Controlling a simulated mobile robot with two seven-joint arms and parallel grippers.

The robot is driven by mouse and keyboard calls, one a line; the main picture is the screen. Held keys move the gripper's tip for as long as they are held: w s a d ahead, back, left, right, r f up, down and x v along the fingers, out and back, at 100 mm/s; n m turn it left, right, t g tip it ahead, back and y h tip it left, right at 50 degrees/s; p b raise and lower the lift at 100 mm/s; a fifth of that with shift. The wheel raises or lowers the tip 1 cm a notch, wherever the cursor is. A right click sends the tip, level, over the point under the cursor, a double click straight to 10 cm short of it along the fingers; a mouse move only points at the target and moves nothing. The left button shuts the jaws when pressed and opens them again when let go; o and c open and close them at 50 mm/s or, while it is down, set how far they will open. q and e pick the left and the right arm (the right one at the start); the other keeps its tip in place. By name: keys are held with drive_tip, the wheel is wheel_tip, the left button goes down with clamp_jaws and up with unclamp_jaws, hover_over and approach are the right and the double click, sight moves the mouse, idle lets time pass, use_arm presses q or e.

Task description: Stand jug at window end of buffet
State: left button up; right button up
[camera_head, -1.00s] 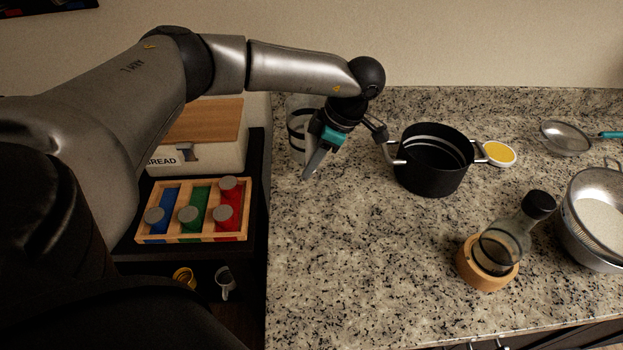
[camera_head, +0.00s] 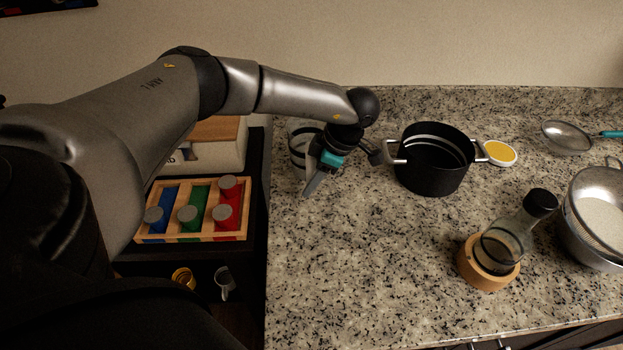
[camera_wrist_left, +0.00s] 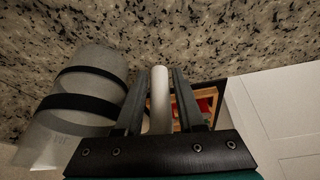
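The jug (camera_head: 300,157) is pale grey with dark bands and is near the counter's left edge in the head view, partly hidden by my left gripper. In the left wrist view the banded jug body (camera_wrist_left: 84,92) is tilted, left of the fingers. A pale upright bar, seemingly its handle (camera_wrist_left: 159,98), lies between the two fingers. My left gripper (camera_head: 309,186) seems shut on this handle; the finger contact is hard to make out. Whether the jug touches the counter cannot be told. My right gripper is not in view.
A black pot (camera_head: 432,172) stands just right of my left gripper. A bottle (camera_head: 510,238) on a wooden ring, a colander (camera_head: 601,180) and a strainer (camera_head: 567,137) are farther right. Left, a dark unit holds a bread box (camera_head: 225,152) and a wooden tray (camera_head: 200,240). The counter's front left is clear.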

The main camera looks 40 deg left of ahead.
use_arm(q)
drive_tip(key=shift+o, duration=1.3)
drive_tip(key=v, duration=1.2)
drive_tip(key=shift+r, duration=0.15)
